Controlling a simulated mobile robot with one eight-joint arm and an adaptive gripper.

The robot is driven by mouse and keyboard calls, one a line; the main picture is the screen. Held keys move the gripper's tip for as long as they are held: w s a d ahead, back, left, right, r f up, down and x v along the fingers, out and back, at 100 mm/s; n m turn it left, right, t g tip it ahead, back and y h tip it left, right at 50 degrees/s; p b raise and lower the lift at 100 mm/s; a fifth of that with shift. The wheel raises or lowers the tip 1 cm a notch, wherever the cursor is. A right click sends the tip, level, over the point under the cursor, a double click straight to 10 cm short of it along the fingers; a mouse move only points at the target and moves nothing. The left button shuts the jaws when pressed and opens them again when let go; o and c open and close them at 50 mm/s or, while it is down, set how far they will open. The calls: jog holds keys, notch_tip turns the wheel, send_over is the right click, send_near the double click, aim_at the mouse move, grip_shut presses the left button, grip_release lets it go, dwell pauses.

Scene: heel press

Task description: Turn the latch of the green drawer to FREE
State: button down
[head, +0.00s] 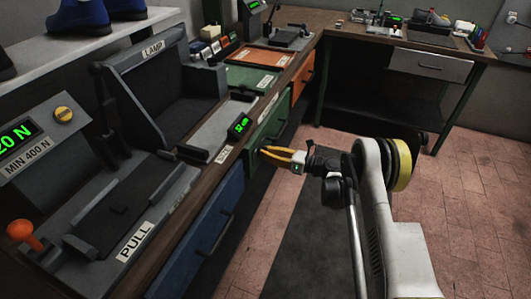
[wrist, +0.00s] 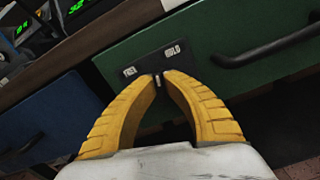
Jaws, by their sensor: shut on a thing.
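The green drawer (head: 268,134) is in the bench front in the head view, and its green face (wrist: 200,50) fills the upper part of the wrist view. A dark latch plate (wrist: 150,62) on it carries two small white labels, a left one (wrist: 129,72) that seems to read FREE and a right one (wrist: 173,50) that seems to read HOLD. The latch (wrist: 157,79) shows as a small pale piece between my yellow fingertips. My gripper (head: 263,150) is shut on it at the drawer face; the fingertips (wrist: 159,76) hide most of the latch, so its exact angle is unclear.
A dark bar handle (wrist: 270,46) is on the green drawer to the right of the latch. A blue drawer (head: 205,235) is nearer and an orange drawer (head: 301,73) farther along the bench. Open tiled floor (head: 470,200) lies to the right.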

jog(key=n, duration=0.6)
jog(key=shift+n, duration=0.3)
jog(key=n, duration=0.5)
jog(key=shift+s, duration=0.1)
jog(key=shift+n, duration=0.3)
jog(key=c, duration=1.5)
grip_release()
jog(key=v, duration=1.2)
